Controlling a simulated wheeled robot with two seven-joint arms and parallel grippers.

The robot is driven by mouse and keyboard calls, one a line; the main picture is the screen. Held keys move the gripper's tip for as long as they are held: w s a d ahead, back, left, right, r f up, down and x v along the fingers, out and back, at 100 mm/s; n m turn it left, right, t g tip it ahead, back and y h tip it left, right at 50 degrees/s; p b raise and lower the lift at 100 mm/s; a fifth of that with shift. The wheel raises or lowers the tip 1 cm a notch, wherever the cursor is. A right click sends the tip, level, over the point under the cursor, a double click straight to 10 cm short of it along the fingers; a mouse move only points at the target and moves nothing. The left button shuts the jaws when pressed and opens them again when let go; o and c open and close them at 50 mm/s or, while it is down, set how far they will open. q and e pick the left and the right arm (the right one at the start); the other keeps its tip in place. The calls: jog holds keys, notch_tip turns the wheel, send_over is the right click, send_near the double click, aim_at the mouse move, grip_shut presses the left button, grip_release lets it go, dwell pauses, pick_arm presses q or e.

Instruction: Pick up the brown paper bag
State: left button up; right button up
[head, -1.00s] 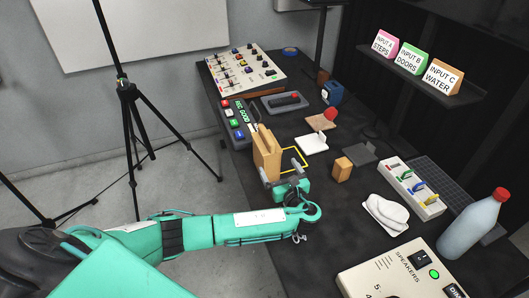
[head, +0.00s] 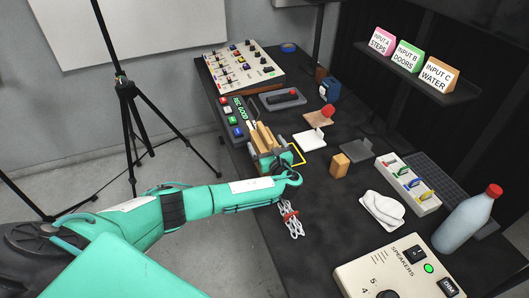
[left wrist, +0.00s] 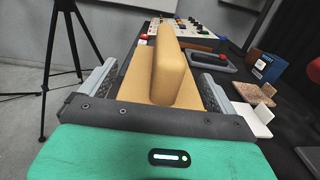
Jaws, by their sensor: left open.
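The brown paper bag (head: 263,136) stands upright on the dark table inside a yellow outline, near the table's left edge. My left gripper (head: 268,147) is at the bag, with its fingers on either side of it. In the left wrist view the bag (left wrist: 167,70) rises between the two spread fingers of the gripper (left wrist: 156,92). The gripper is open, and a gap shows at the left finger. The lower part of the bag is hidden by the gripper in the head view. My right gripper does not show.
A keypad with a green display (head: 238,115) stands just behind the bag. A white card stand (head: 310,139) and a small tan block (head: 340,165) are to the right. A bottle (head: 468,220) and a speaker panel (head: 400,275) are at the front right.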

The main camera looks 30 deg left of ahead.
pick_arm(q)
jog(key=c, duration=1.3)
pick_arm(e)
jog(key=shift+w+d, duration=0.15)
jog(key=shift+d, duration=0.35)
